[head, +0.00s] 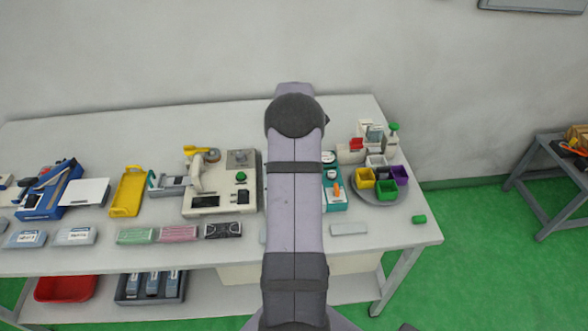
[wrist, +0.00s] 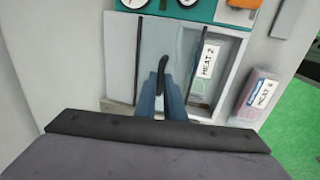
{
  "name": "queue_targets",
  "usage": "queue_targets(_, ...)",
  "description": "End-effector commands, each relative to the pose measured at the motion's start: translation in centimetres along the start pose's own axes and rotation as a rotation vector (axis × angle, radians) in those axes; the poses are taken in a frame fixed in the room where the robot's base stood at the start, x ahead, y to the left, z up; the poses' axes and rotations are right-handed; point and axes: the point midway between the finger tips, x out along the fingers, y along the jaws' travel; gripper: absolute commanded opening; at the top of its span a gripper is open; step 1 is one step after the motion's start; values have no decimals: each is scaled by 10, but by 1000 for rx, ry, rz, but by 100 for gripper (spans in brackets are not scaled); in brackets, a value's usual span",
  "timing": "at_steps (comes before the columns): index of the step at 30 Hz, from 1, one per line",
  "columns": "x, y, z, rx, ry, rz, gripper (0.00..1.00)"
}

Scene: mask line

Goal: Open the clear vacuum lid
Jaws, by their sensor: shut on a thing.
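The teal vacuum machine (wrist: 228,13) shows at the top of the wrist view, with round gauges. In the head view it (head: 335,203) is partly hidden behind my arm. Its clear lid (wrist: 177,42) lies in front of it in the wrist view, over a pale chamber with dark bars. A pouch labelled HEAT 2 (wrist: 207,62) shows in the chamber. My gripper (wrist: 161,88) has its blue fingers shut on the dark lid handle (wrist: 161,68). Whether the lid is raised is hard to tell. The head view hides my gripper behind the arm.
A pouch labelled HEAT 4 (wrist: 262,94) lies right of the machine. A round tray (head: 379,196) with coloured bins stands further right. A cream machine (head: 212,203) stands left of my arm. Several packs lie along the table's front edge.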

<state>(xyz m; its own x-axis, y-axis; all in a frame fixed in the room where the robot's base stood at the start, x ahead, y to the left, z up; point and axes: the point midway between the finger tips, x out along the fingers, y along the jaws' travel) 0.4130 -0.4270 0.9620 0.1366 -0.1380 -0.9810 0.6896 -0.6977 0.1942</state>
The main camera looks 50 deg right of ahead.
Motion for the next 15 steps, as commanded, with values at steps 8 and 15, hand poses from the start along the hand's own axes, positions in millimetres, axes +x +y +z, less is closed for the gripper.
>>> queue_targets(8, 6, 34, 0, -1, -1, 4, 0)
queue_targets(15, 9, 55, 0, 0, -1, 4, 0)
